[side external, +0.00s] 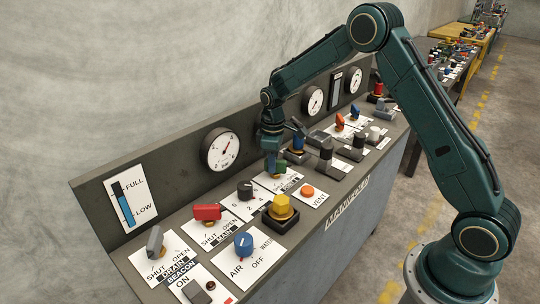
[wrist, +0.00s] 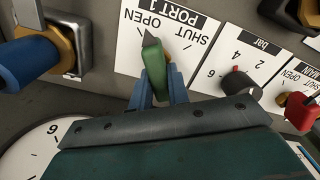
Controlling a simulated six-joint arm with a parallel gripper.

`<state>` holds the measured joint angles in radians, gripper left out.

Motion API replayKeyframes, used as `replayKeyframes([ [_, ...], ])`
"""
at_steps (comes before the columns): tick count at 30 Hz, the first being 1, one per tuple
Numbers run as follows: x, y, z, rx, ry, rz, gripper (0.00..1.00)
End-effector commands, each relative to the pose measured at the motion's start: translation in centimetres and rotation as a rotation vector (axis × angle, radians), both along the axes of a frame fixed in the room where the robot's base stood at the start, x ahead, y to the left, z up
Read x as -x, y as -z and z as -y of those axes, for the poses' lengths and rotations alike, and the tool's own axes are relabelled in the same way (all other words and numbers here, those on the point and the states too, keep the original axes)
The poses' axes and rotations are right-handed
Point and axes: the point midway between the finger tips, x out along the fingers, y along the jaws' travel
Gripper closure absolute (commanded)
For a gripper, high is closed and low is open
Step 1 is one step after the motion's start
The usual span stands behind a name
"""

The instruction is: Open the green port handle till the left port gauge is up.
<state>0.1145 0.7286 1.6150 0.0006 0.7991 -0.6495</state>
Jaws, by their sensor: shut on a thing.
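The green port handle (wrist: 153,62) stands on the white PORT 1 plate (wrist: 196,50), between my two blue fingers. In the wrist view, where the lettering is upside down, its far end lies nearer OPEN than SHUT. My gripper (wrist: 159,88) is shut on the handle; in the side view it (side external: 271,163) reaches down onto it and the green handle (side external: 281,167) is partly hidden. A round gauge (side external: 313,101) on the back panel, right of my wrist, seems to be the left port gauge. Its needle is too small to read. A gauge face (wrist: 32,152) is cut off in the wrist view.
A blue handle on a brass base (wrist: 30,52) is close beside my gripper. The black bar knob (wrist: 240,82) and red MAIN handle (wrist: 301,110) are on the other side. A larger gauge (side external: 221,149) and a level column (side external: 124,207) are on the panel.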

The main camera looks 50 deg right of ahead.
Motion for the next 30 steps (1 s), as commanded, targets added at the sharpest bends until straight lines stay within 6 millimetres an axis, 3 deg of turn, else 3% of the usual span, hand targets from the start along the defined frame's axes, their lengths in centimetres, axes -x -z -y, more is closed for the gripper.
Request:
replayKeyframes([
  [12, -0.01, -0.11, -0.22, 0.0, -0.237, 0.006, 1.0],
  [28, 0.0, -0.12, -0.26, -0.001, -0.271, 0.005, 1.0],
  [29, 0.0, -0.12, -0.26, -0.001, -0.271, 0.005, 0.79],
  [30, 0.0, -0.12, -0.26, -0.001, -0.271, 0.005, 0.71],
])
